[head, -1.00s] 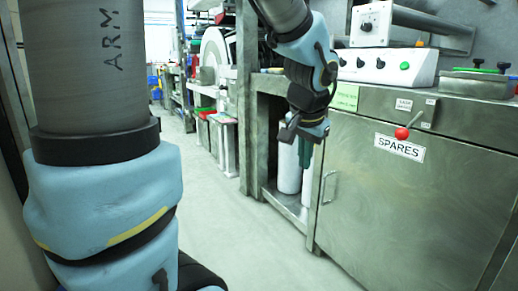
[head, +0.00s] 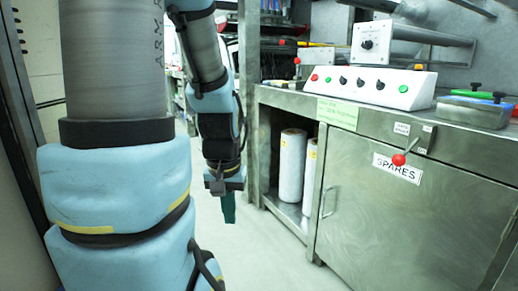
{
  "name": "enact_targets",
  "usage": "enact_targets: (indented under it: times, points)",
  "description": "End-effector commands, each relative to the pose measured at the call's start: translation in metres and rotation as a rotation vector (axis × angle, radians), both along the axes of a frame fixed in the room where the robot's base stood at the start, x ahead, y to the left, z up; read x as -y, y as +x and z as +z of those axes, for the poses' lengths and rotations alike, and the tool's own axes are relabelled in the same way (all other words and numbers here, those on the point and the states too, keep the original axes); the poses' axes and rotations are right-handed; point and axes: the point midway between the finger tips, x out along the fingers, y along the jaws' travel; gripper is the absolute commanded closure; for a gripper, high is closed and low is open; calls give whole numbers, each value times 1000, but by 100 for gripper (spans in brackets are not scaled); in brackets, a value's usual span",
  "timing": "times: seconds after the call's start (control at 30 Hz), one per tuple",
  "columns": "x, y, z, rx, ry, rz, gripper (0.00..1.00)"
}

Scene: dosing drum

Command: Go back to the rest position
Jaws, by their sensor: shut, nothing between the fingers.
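My gripper (head: 228,207) hangs pointing down in the middle left of the head view, at the end of my blue and grey arm. Its dark green fingers are shut with nothing between them. It is in the aisle, to the left of the open cabinet bay and apart from the bench. The large column of my own arm fills the left of the view and hides part of the aisle behind it.
A steel bench (head: 282,97) runs along the right, with a white control box (head: 372,86) on top. Below are white rolls (head: 292,165) in an open bay and a closed door labelled SPARES (head: 397,168). A red-knobbed lever (head: 398,159) sticks out. The floor (head: 270,250) in front is clear.

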Motion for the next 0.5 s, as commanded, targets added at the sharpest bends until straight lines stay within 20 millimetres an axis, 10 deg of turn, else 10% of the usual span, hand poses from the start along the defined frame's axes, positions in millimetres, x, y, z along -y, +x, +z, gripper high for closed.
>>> enact_targets:
  times: [0.5]
  points:
    - [0, 0, 173, 1, 0, -1, 100]
